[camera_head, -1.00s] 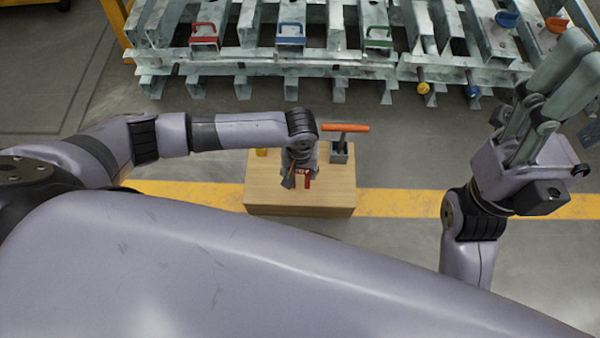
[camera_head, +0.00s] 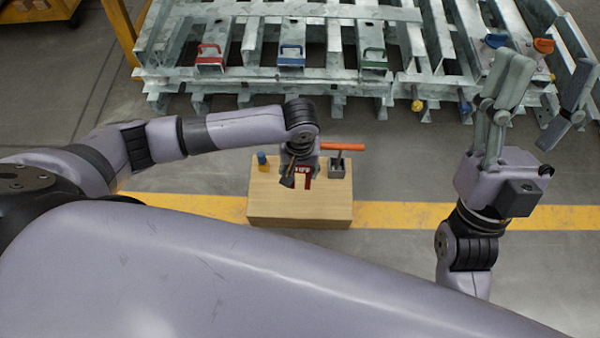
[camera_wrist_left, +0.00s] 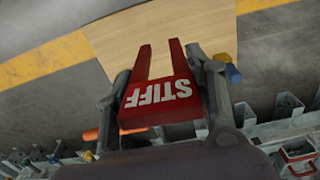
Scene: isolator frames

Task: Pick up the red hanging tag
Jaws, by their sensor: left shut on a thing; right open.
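The red hanging tag (camera_head: 305,178) shows just beside my left gripper (camera_head: 295,174), over the wooden box (camera_head: 300,210). In the left wrist view the red tag (camera_wrist_left: 160,98) is a flat red piece with two prongs and white "STIFF" lettering. It lies between the two fingers of my left gripper (camera_wrist_left: 164,76), which is shut on it. Whether the tag touches the box I cannot tell. My right gripper (camera_head: 542,95) is open and empty at the right, its fingers spread, away from the box.
A metal rack (camera_head: 250,72) with red, blue and green handles spans the back. Floor is clear right of the box.

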